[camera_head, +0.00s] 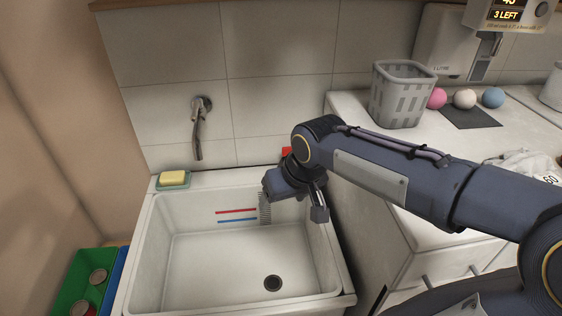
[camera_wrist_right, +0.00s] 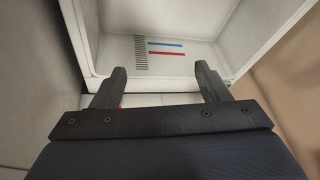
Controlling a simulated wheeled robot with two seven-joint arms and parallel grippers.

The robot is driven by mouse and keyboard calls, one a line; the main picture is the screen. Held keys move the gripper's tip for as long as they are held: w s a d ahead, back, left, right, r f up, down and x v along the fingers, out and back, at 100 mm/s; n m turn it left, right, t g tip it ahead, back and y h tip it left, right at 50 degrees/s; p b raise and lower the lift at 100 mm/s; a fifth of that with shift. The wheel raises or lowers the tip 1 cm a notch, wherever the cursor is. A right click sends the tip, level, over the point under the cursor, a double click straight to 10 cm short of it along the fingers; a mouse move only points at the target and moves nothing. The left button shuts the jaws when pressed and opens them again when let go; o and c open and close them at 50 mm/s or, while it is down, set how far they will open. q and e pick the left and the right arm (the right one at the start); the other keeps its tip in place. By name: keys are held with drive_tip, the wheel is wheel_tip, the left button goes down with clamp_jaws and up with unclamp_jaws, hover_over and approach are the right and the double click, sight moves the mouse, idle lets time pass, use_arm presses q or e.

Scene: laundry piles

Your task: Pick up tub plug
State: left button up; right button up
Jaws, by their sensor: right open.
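A small red thing (camera_head: 287,152) shows at the back right of the sink rim in the head view, mostly hidden behind my right arm. A red speck (camera_wrist_right: 121,104) also shows beside one finger in the right wrist view. I cannot tell whether it is the tub plug; no plug shows clearly. My right gripper (camera_head: 298,203) hangs over the back right of the white sink (camera_head: 140,262). In the wrist view the right gripper (camera_wrist_right: 161,78) has its fingers wide apart with nothing between them. The dark drain hole (camera_head: 272,283) is uncovered. My left gripper is not in view.
Yellow soap (camera_head: 173,177) in a dish sits on the back left rim, below a wall tap (camera_head: 198,130). A grey basket (camera_head: 401,95) and coloured balls (camera_head: 464,98) stand on the right counter. A green bin (camera_head: 75,282) stands at left.

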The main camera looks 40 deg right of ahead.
drive_tip(key=w+d+r+m+h+p, duration=0.1)
drive_tip(key=w+d+p, duration=0.1)
drive_tip(key=w+d, duration=0.8)
drive_tip(key=w+d+f+p, duration=0.1)
drive_tip(key=w+d+f, duration=0.2)
drive_tip(key=w, duration=0.1)
drive_tip(key=w+d+f+m+h+p, duration=0.1)
drive_tip(key=w+d+f+p, duration=0.1)
drive_tip(key=w+d+f, duration=0.1)
drive_tip(key=w+d+f+m+p, duration=0.1)
drive_tip(key=w+d+f+p, duration=0.1)
drive_tip(key=w+f, duration=0.3)
drive_tip(key=shift+w+d+g, duration=0.4)
drive_tip(key=shift+w+d, duration=0.05)
drive_tip(key=shift+d, duration=0.35)
drive_tip(key=shift+f, duration=0.3)
drive_tip(key=shift+c, duration=0.4)
drive_tip(key=c, duration=1.2)
drive_tip(key=shift+c, duration=0.5)
drive_tip(key=shift+r, duration=0.15)
